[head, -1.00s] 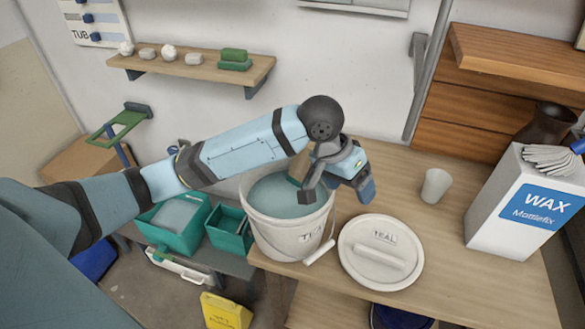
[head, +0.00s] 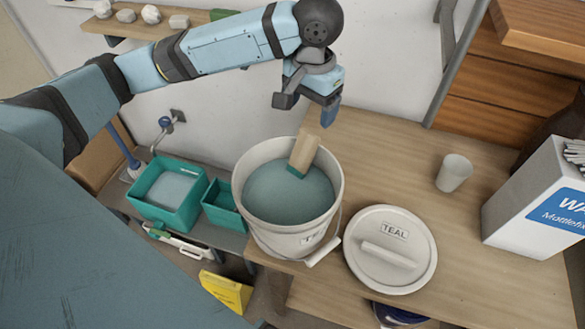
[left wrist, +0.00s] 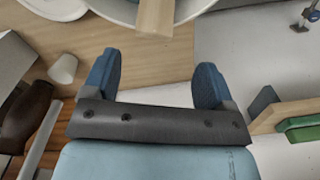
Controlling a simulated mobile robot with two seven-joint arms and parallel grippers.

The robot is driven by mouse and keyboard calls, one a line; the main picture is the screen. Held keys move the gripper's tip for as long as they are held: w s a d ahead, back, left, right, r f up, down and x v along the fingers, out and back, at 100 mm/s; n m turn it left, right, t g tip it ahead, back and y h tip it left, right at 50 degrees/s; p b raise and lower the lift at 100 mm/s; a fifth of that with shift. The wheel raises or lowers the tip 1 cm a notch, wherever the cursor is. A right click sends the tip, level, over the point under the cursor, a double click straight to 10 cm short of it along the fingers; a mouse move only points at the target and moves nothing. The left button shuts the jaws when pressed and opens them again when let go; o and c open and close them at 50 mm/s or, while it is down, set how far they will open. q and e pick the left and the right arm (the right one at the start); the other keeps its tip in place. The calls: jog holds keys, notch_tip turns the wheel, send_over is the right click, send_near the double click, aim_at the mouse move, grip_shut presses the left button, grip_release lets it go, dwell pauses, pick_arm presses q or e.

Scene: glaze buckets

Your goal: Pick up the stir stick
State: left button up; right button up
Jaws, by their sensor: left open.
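The stir stick (head: 304,153) is a flat wooden paddle with a teal-stained lower part. It stands tilted in the white bucket (head: 262,226) of teal glaze, leaning at the far rim. My left gripper (head: 308,110) is open and empty, above and behind the bucket, apart from the stick. In the left wrist view, the stick (left wrist: 155,14) shows at the top edge, beyond the gap between the open blue fingers (left wrist: 158,62). The stick's lower end is hidden in the glaze. My right gripper is not in view.
A lid marked TEAL (head: 409,262) lies on the wooden table (head: 395,160) right of the bucket. A white cup (head: 453,173) and a wax container (head: 535,205) stand farther right. Teal tubs (head: 190,215) sit left of the bucket. A wall shelf (head: 105,24) is at upper left.

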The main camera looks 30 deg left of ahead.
aim_at(308, 137)
pick_arm(q)
jog(key=shift+f, duration=0.9)
jog(key=f, duration=0.3)
jog(key=s+f, duration=0.1)
jog(key=shift+d+f, duration=0.2)
jog(key=shift+f, duration=0.5)
jog(key=c, duration=1.3)
jog(key=shift+w+r, duration=0.1)
